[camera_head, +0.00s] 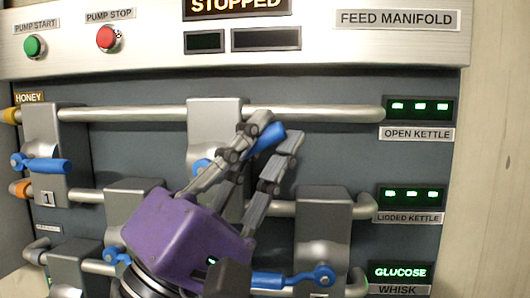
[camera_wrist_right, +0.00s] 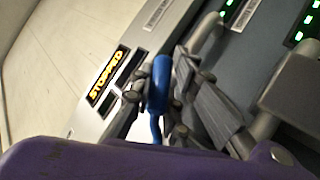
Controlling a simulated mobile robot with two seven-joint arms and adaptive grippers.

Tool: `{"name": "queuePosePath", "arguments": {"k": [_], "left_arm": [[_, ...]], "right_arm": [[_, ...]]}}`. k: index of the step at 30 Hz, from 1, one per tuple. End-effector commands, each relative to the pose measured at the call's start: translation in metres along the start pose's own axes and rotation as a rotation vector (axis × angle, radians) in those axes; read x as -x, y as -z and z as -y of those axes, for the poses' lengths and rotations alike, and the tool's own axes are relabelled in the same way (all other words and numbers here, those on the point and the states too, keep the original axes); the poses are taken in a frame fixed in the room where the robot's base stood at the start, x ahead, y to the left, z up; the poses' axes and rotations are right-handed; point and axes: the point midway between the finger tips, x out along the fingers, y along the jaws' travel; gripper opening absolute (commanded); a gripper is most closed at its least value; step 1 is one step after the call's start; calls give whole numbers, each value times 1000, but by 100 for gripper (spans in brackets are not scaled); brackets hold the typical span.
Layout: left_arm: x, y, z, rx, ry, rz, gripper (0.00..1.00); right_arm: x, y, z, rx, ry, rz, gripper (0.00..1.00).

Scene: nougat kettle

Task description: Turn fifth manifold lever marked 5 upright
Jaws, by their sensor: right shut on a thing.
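My right gripper (camera_head: 280,129), with a purple body, is shut on a blue lever handle (camera_head: 269,138) at the valve block in the top middle of the panel. In the right wrist view the same blue handle (camera_wrist_right: 158,88) lies between the dark fingers. The handle is tilted, rising to the right from a blue pivot (camera_head: 202,165) partly hidden by the gripper. Its number is hidden, so I cannot tell if it is 5. Another blue lever (camera_head: 290,278) lies nearly level at lower right. My left gripper is not in view.
The lever (camera_head: 45,165) on the valve marked 1 is nearly level at left. Steel pipes (camera_head: 330,113) cross the panel between valve blocks. Red and green buttons sit at upper left near a "STOPPED" display (camera_head: 236,5). Lit kettle displays (camera_head: 418,107) are at right.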

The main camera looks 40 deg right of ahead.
Motion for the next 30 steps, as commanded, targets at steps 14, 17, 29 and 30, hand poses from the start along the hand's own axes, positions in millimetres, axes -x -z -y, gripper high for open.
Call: {"name": "queuePosePath", "arguments": {"k": [14, 17, 29, 30], "left_arm": [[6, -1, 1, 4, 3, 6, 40], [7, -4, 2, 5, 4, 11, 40], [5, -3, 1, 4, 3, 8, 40], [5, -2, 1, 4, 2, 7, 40]], "right_arm": [[-3, 5, -9, 77, -76, -72, 0], [-3, 5, -9, 79, -77, -73, 0], [-3, 5, -8, 77, -76, -73, 34], [-3, 5, -8, 77, -76, -73, 34]]}}
